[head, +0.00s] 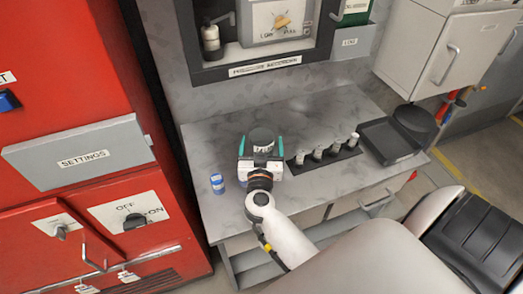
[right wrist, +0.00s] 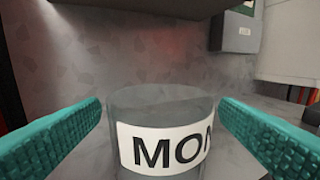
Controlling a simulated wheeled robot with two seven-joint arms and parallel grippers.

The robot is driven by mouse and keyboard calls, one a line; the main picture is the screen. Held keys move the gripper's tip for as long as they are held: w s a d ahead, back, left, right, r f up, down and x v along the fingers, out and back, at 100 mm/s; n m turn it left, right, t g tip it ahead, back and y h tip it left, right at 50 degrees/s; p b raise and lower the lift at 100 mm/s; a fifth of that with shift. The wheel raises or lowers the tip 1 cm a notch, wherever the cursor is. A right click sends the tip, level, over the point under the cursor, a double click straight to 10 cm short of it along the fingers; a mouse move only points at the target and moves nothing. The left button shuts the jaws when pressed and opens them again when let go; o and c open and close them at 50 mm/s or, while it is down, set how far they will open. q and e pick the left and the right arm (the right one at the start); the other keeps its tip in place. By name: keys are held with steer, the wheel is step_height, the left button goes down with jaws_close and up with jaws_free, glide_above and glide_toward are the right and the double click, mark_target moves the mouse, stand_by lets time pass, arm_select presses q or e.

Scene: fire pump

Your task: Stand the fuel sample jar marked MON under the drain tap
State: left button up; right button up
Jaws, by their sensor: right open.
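A clear glass jar with a white label reading "MON" (right wrist: 165,135) stands upright between the teal fingers of my right gripper (right wrist: 162,115) in the right wrist view. The label's right end is cut off by the view of the jar's curve. In the head view the dark-topped jar (head: 262,137) stands on the grey worktop (head: 225,130), with my right gripper (head: 261,147) open around it. A small grey tap-like fitting (head: 222,17) shows in the wall recess above a dark bottle with a white label (head: 211,40); I cannot tell whether it is the drain tap. My left gripper is not in view.
A dark rack with several small white-capped bottles (head: 324,153) lies right of the jar. A blue can (head: 217,182) stands to the left. A black tray (head: 388,141) is at the right end. Red cabinets (head: 60,90) border the left; worktop behind the jar is clear.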

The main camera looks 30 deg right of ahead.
mark_target(262, 131)
steer(key=x, duration=0.4)
steer(key=shift+w, duration=0.1)
steer(key=c, duration=1.4)
steer(key=shift+r, duration=0.2)
steer(key=shift+c, duration=0.9)
